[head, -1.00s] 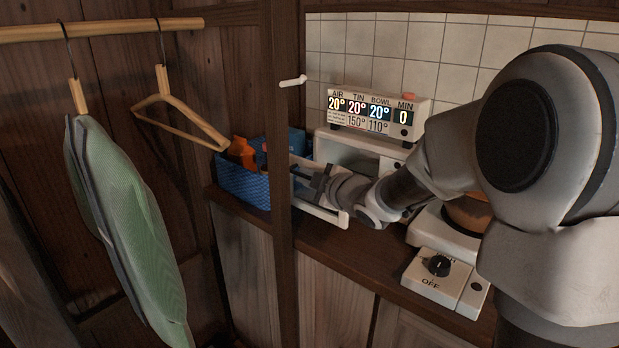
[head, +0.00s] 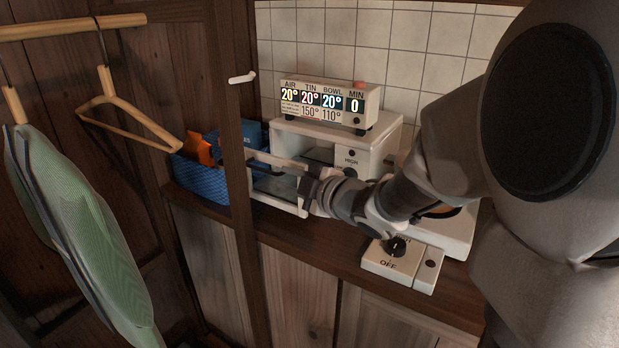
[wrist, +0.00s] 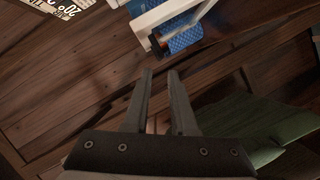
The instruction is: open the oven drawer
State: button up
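The oven (head: 385,132) is a white box on the counter, under the temperature display. Its white-framed drawer (head: 292,208) stands pulled out from the oven, toward the left and front. My gripper (head: 285,172) is at the drawer's outer end in the head view and overlaps part of it. In the wrist view my gripper (wrist: 160,82) has its two fingers apart with nothing between them. The drawer's white frame (wrist: 172,14) lies beyond the fingertips there, apart from them. My gripper and arm hide part of the oven front.
A blue basket (head: 203,182) with orange things stands left of the drawer, behind a wooden post (head: 237,150). A green garment (head: 75,215) and an empty hanger (head: 125,125) hang at left.

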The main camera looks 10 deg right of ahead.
jog(key=p+v, duration=0.1)
jog(key=v, duration=0.6)
jog(key=shift+s, duration=0.25)
jog(key=shift+d, duration=0.1)
